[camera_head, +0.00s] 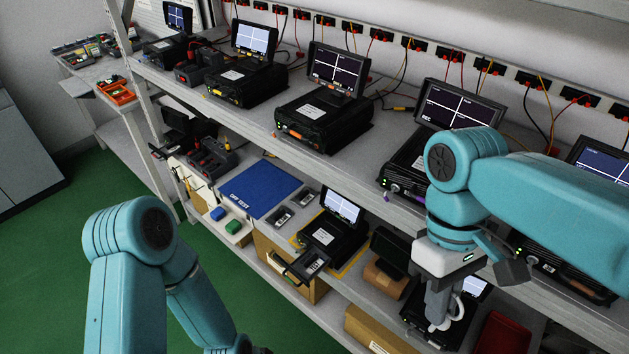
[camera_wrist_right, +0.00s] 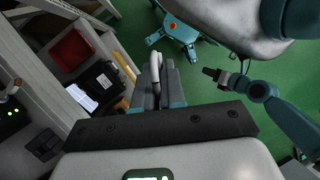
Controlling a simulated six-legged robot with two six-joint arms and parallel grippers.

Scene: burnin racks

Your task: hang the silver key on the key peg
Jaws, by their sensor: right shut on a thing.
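My right gripper (camera_head: 437,318) points down in front of the racks, at the lower shelf's level. I cannot tell whether this thing is the silver key. I cannot make out the key peg. Small coloured bits sit along the upper shelf's front edge, one of them purple (camera_head: 387,197). My left gripper (camera_wrist_right: 215,74) shows small and dark in the right wrist view, away from the racks; its jaws are too small to judge.
Several black instruments with screens, such as one at mid-shelf (camera_head: 325,120), line the upper shelf. The lower shelf holds a blue mat (camera_head: 260,188), another instrument (camera_head: 330,237), cardboard boxes (camera_head: 378,332) and a red bin (camera_head: 500,333). Green floor (camera_head: 50,270) is clear at left.

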